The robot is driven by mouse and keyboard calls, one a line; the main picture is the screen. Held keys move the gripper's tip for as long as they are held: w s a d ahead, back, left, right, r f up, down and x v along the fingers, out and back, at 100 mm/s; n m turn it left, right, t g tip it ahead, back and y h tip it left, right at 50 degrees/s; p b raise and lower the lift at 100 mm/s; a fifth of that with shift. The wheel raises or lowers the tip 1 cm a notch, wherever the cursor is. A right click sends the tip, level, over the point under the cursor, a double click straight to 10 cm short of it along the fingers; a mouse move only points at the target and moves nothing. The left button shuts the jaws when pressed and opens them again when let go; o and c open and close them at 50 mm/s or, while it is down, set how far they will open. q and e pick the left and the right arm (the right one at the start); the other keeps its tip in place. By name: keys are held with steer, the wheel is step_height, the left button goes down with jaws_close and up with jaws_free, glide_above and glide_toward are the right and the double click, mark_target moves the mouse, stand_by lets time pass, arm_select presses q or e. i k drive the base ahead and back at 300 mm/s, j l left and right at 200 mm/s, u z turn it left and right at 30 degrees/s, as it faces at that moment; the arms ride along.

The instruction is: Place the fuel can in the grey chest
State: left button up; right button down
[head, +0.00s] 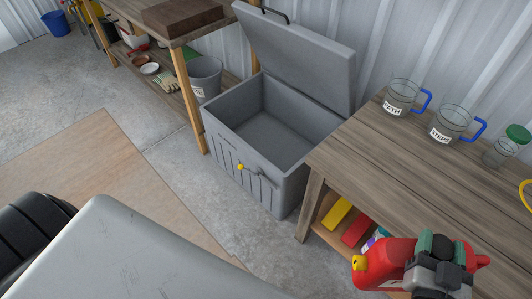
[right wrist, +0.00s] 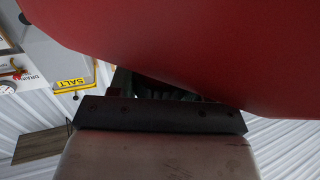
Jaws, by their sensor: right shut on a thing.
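The grey chest (head: 228,145) stands on the floor in the upper middle of the head view. Its lid (head: 300,50) is raised and the inside looks empty. The red fuel can (head: 376,268) is at the lower right, with a yellow cap at its left end. My right gripper (head: 436,252) is shut on the fuel can and holds it in front of the right-hand workbench, to the right of and nearer than the chest. In the right wrist view, the red can (right wrist: 200,50) fills the top, above a dark gripper part. My left gripper is not in view.
A wooden workbench (head: 420,170) stands right of the chest, with labelled jugs (head: 402,97) on top and coloured items on its lower shelf. Another bench and a grey bucket (head: 205,75) are left of the chest. A plywood sheet (head: 110,170) lies on the floor.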

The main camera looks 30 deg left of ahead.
mark_target(276, 144)
steer(key=i+j+u, duration=0.1)
steer(key=u, duration=0.35)
steer(key=i+j+u, duration=0.1)
steer(key=u, duration=0.35)
steer(key=i+u, duration=0.2)
steer(key=u, duration=0.25)
